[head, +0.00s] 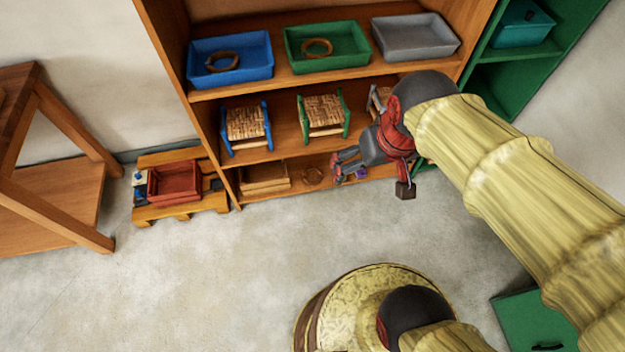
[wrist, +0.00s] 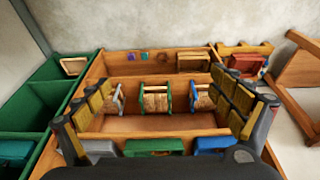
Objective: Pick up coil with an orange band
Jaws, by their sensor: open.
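Three brown coils show in the head view. One coil (head: 236,62) is in the blue tray (head: 259,72) and one coil (head: 329,47) is in the green tray (head: 345,61), both on the upper shelf. A third coil (head: 313,184) lies on the bottom shelf. Their bands are too small to tell, so I cannot tell which has the orange one. My gripper (head: 342,167) is open and empty, in front of the bottom shelf, to the right of the third coil. Its spread fingers also show in the wrist view (wrist: 162,82), facing the shelf unit.
Stools with woven seats, one blue (head: 247,124) and one green (head: 323,114), stand on the middle shelf. A grey tray (head: 415,51) is above. A wooden box (head: 264,181) and small purple item (head: 361,173) are below. A red crate (head: 174,184) sits left. Open floor lies in front.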

